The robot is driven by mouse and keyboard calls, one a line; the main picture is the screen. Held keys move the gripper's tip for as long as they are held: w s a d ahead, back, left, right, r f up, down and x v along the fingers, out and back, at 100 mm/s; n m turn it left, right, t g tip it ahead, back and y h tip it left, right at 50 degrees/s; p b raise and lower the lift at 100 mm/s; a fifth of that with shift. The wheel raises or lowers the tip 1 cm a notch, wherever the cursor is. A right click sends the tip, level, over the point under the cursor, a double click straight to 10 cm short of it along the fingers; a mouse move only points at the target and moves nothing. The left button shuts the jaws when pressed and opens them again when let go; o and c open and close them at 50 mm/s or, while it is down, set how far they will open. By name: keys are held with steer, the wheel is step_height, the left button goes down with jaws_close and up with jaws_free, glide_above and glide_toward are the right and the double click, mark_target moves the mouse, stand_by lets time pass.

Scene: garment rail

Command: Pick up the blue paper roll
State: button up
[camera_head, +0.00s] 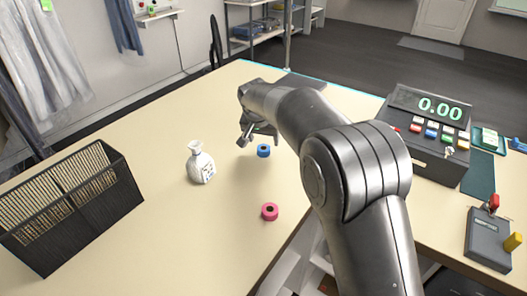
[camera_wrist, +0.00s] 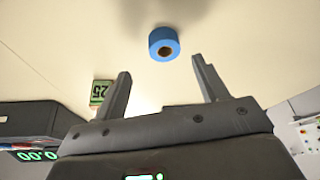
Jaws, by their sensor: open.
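The blue paper roll (camera_head: 263,150) lies on the cream counter top in the head view, just below and to the right of my gripper (camera_head: 246,138). It is a short ring with a dark centre hole. In the wrist view the blue paper roll (camera_wrist: 164,45) shows beyond the fingertips, roughly between their lines. My gripper (camera_wrist: 161,75) is open, with its two fingers spread and nothing between them. The roll is apart from both fingers. In the head view the fingers are small and partly hidden by my arm.
A black wire basket (camera_head: 118,208) is at left. A cash register (camera_head: 427,135) and a card terminal (camera_head: 488,240) are at right. In the wrist view a green tag (camera_wrist: 101,91) shows at left.

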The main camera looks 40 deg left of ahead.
mark_target(264, 147)
steer(key=shift+a+x, duration=0.2)
steer(key=shift+x, duration=1.35)
steer(key=shift+a+x, duration=0.25)
steer(key=shift+x, duration=1.25)
steer(key=shift+r, duration=0.1)
steer(key=shift+c, duration=0.6)
steer(key=c, duration=1)
steer(key=shift+o, duration=0.2)
steer(key=shift+r, duration=0.15)
